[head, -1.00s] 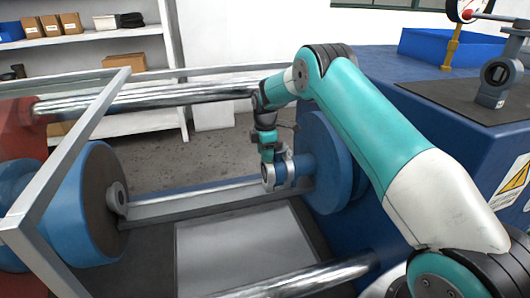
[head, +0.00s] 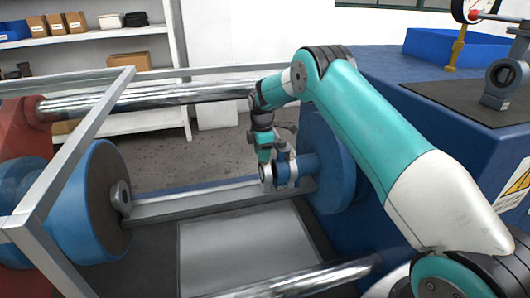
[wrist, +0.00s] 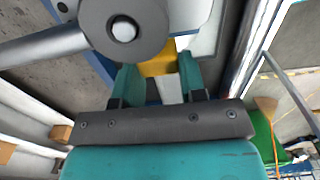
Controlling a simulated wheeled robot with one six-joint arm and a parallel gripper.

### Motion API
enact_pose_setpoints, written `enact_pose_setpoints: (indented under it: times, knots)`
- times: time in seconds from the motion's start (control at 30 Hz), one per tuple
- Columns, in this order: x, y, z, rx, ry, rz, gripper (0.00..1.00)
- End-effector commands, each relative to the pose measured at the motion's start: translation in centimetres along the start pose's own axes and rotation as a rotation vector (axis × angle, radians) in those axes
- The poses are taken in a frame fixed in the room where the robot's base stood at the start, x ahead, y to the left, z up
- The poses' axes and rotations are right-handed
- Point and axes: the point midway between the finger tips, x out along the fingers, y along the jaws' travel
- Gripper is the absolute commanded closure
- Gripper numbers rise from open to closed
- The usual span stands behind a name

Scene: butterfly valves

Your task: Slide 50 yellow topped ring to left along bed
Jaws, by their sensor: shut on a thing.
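The yellow topped ring (wrist: 158,65) shows as a yellow patch between my two fingers in the wrist view. In the head view it is a small pale ring (head: 265,173) below my gripper, just left of a blue valve body (head: 282,172). My gripper (head: 264,156) points down over it and is shut on it. In the wrist view the gripper (wrist: 158,82) has a teal finger on each side of the yellow. The bed (head: 190,202) is a grey rail running left to right under the ring. The number 50 is not legible.
A blue disc with a dark face (head: 107,200) and a small grey ring at its centre (head: 122,197) stands at the bed's left end. A blue flange (head: 330,165) stands at the right. Steel bars (head: 180,93) run behind. The bed between looks clear.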

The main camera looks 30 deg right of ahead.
Motion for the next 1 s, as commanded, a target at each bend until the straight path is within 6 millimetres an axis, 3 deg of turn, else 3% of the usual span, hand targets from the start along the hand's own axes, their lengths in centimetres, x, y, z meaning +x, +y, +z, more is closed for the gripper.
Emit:
enact_pose_setpoints:
  times: [0.7,1.0]
  knots:
    - [0.0,0.0,-2.7,-0.002,0.001,0.001,1.0]
    - [0.0,0.0,-2.9,-0.002,0.0,0.001,1.0]
